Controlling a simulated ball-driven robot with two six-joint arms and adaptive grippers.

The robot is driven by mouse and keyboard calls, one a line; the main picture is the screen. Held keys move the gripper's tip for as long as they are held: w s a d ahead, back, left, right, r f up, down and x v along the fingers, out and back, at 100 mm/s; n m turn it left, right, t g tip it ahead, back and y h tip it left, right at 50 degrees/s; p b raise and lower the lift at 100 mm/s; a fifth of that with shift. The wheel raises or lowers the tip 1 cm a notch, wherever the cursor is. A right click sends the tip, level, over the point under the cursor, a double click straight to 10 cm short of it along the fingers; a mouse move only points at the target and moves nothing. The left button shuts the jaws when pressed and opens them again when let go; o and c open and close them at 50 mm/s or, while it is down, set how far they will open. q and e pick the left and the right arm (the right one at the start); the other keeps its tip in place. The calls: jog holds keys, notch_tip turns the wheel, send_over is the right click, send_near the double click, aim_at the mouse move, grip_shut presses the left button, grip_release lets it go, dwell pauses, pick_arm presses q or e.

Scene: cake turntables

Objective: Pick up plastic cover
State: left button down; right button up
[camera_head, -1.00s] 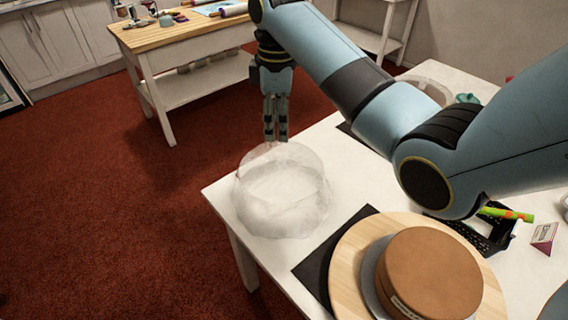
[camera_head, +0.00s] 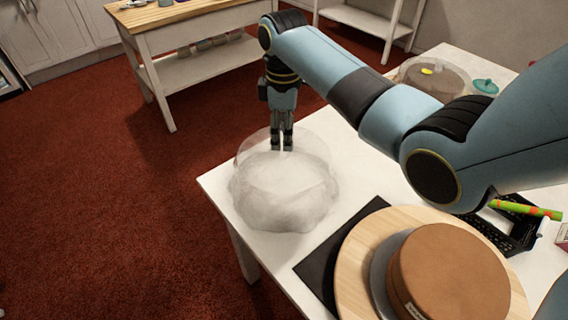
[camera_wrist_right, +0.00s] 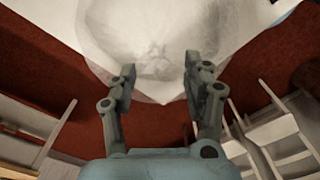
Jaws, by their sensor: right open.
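The plastic cover (camera_head: 284,190) is a clear, crumpled, dome-like sheet on the far left corner of the white table (camera_head: 215,183). It also fills the top of the right wrist view (camera_wrist_right: 150,40). My right gripper (camera_head: 282,148) points down at the cover's far upper edge, overlapping it in the head view. In the right wrist view the two fingers of the gripper (camera_wrist_right: 160,70) are spread apart, with part of the cover's edge showing between and beyond them. I cannot tell whether the fingers touch it. My left gripper is out of view.
A brown cake (camera_head: 450,270) stands on a wooden turntable (camera_head: 358,250) over a black mat (camera_head: 322,268) at the near right. A green and orange tube (camera_head: 525,208) and a teal-lidded item (camera_head: 485,87) lie further right. A wooden-topped bench (camera_head: 165,14) stands behind.

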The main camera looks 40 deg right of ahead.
aim_at(284, 166)
notch_tip(284, 166, down, 4)
jog(key=shift+w+d, duration=0.1)
jog(key=shift+d, duration=0.05)
grip_shut()
dwell(0.3)
